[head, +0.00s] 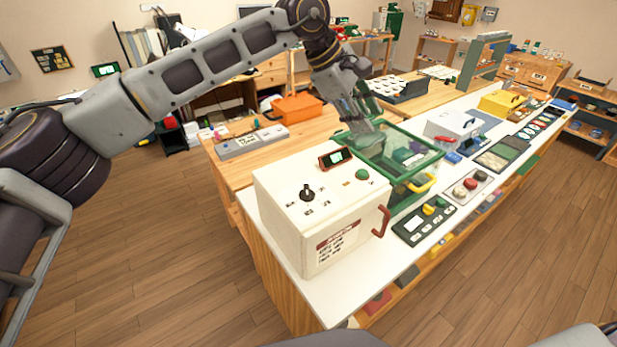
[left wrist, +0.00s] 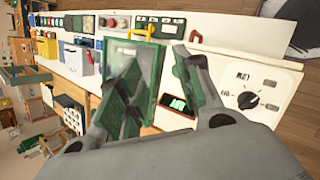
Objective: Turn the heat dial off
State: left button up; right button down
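The heat dial looks to be the black knob (head: 307,192) on top of a white box (head: 283,225) at the near end of the white table. Printed labels sit around the knob. In the left wrist view the knob (left wrist: 246,100) is at the right, with small labels beside it. My left gripper (head: 362,122) is over the green-rimmed bin behind the box, away from the knob. In the left wrist view its two fingers (left wrist: 160,62) stand apart with nothing held between them. My right gripper is not in view.
The box also carries a small green-lit display (head: 336,158), a green button (head: 362,174) and a red side handle (head: 381,222). The green bin (head: 432,160) stands close behind it. A button panel (head: 424,220) lies to its right. The space above the knob is clear.

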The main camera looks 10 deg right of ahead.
pick_arm(q)
jog(key=w+a+f+m+y, duration=0.1)
jog(key=a+f+m+y, duration=0.25)
jog(key=a, duration=0.25)
jog(key=m+y, duration=0.4)
jog(key=m, duration=0.2)
send_over(307, 187)
jog(key=shift+s+a+f+m+h, duration=0.1)
jog(key=shift+f+m+h, duration=0.15)
jog(key=shift+m, duration=0.3)
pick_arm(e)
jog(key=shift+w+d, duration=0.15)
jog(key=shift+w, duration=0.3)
